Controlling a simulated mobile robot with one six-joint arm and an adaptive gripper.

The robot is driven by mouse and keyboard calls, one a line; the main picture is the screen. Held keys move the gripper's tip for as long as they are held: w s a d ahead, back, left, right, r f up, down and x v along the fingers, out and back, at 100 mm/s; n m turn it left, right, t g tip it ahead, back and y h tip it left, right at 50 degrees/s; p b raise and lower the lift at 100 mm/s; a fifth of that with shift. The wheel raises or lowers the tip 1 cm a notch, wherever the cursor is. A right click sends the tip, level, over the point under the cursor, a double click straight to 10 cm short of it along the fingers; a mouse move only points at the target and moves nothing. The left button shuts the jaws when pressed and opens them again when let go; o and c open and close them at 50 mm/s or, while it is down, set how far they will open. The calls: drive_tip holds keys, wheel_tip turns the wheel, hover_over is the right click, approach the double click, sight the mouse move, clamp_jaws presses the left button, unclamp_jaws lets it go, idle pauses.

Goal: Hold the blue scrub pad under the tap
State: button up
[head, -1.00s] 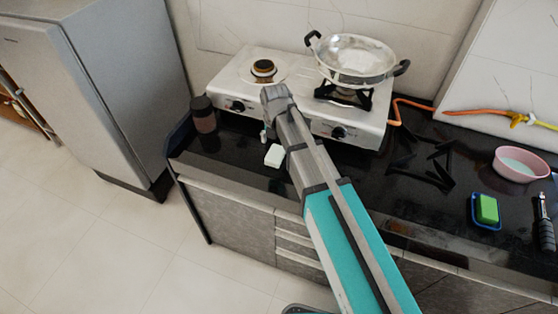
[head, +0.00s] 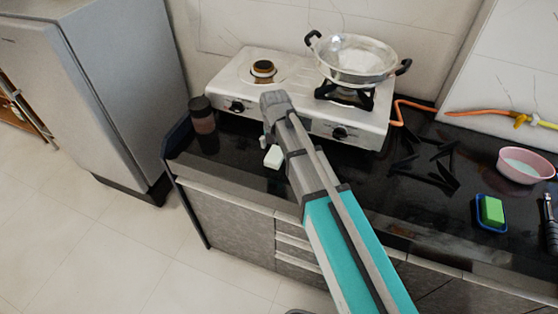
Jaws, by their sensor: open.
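No separate blue scrub pad can be made out, and no tap is in view. A green block (head: 492,211) lies in a shallow blue dish (head: 479,220) on the black counter at the right. My arm reaches up from the bottom middle. My gripper (head: 275,101) is at its far grey end, seen from behind, in front of the stove. It is open, with its fingers mostly hidden and nothing seen held. It is well left of the green block and the blue dish.
A two-burner stove (head: 222,103) bears a wide metal pan (head: 356,60). A dark jar (head: 204,127) stands at the counter's left end, and a white block (head: 274,157) lies beside my arm. Black bars (head: 432,165) and a pink bowl (head: 524,166) are at right.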

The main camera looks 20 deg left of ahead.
sight(275, 154)
drive_tip(key=shift+a+f+b, duration=0.1)
drive_tip(key=shift+f+b, duration=1.3)
drive_tip(key=shift+f, duration=0.3)
drive_tip(key=c, duration=0.8)
drive_tip(key=shift+r, duration=0.2)
wheel_tip(275, 154, up, 3)
drive_tip(key=p, duration=0.3)
drive_tip(key=s+d+r+p, duration=0.8)
drive_tip(key=d+r+p, duration=0.1)
drive_tip(key=d+p, duration=0.1)
drive_tip(key=shift+s+d+r, duration=0.2)
drive_tip(key=shift+d+r, duration=0.15)
drive_tip(key=shift+d, duration=0.25)
